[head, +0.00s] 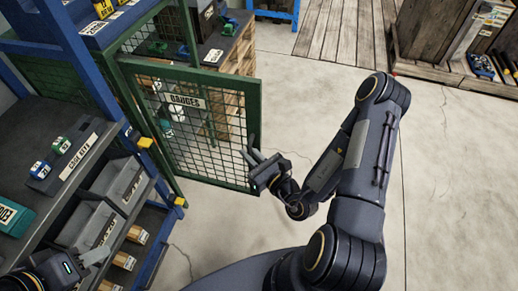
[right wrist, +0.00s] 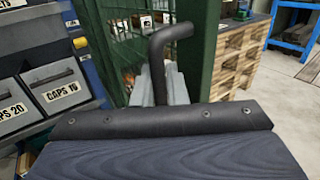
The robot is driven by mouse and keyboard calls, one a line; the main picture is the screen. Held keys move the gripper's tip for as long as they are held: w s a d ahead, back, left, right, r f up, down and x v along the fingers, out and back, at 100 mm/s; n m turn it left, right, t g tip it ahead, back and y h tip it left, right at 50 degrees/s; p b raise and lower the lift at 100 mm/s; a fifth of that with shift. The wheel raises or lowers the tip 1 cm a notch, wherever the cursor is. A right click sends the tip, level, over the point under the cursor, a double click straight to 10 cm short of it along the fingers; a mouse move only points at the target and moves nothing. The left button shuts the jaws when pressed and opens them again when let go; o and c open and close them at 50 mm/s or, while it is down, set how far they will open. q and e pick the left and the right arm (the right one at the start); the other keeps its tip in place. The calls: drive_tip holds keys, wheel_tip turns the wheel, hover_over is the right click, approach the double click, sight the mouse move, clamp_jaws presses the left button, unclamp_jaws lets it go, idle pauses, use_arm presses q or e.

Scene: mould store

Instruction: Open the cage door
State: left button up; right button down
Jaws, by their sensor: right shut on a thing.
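The cage door (head: 206,178) is a green frame with wire mesh and a white label plate. In the head view it stands at an angle to the green mesh panel behind it. Its black bent handle (right wrist: 168,38) is at the free edge, close up in the right wrist view. My right gripper (head: 256,158) is at that edge with its grey fingers shut on the handle; the wrist view shows the fingers (right wrist: 160,85) around the handle's lower part. My left gripper (head: 98,256) is low at the left by the shelf bins, partly cut off; its jaw opening is unclear.
A blue shelf rack (head: 100,85) with grey bins (head: 122,180) stands at the left. A wooden pallet stack (head: 240,50) and dark shelf are behind the door. A wooden crate (head: 435,35) is at the far right. The concrete floor right of the door is clear.

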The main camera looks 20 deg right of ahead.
drive_tip(key=shift+a, duration=0.2)
drive_tip(key=c, duration=1.5)
unclamp_jaws()
drive_tip(key=shift+c, duration=0.2)
drive_tip(key=shift+s, duration=0.1)
drive_tip(key=b+v, duration=0.2)
drive_tip(key=v, duration=0.5)
drive_tip(key=shift+s+b, duration=0.3)
drive_tip(key=shift+b, duration=0.05)
drive_tip(key=shift+d, duration=0.1)
